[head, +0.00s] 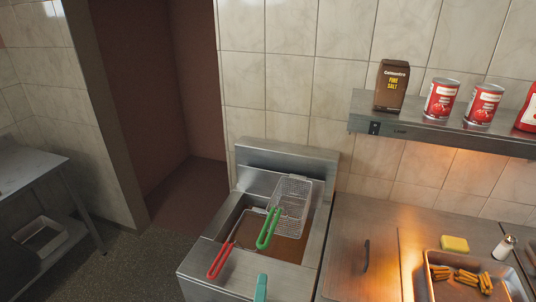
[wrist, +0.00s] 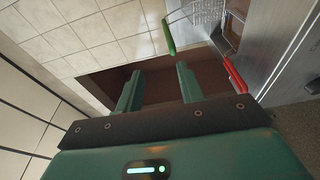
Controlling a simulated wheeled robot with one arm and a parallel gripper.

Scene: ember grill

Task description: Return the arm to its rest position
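My gripper (wrist: 158,85) is teal, with its two fingers apart and nothing between them in the wrist view. In the head view only a teal piece of my gripper (head: 261,288) shows at the bottom edge, in front of the fryer (head: 240,262). A wire basket with a green handle (head: 268,229) hangs raised at the back of the fryer. A red-handled basket (head: 220,261) sits lower, at its left. Both handles, green (wrist: 168,37) and red (wrist: 234,75), also show in the wrist view, beyond the fingers and apart from them. The rest of my arm is hidden.
A wall shelf (head: 430,122) at upper right holds a dark salt packet (head: 392,86) and red cans (head: 441,99). Right of the fryer, a steel counter bears a tray of fries (head: 437,288), a yellow sponge (head: 454,244) and a shaker (head: 505,247). Open floor (head: 135,262) lies left.

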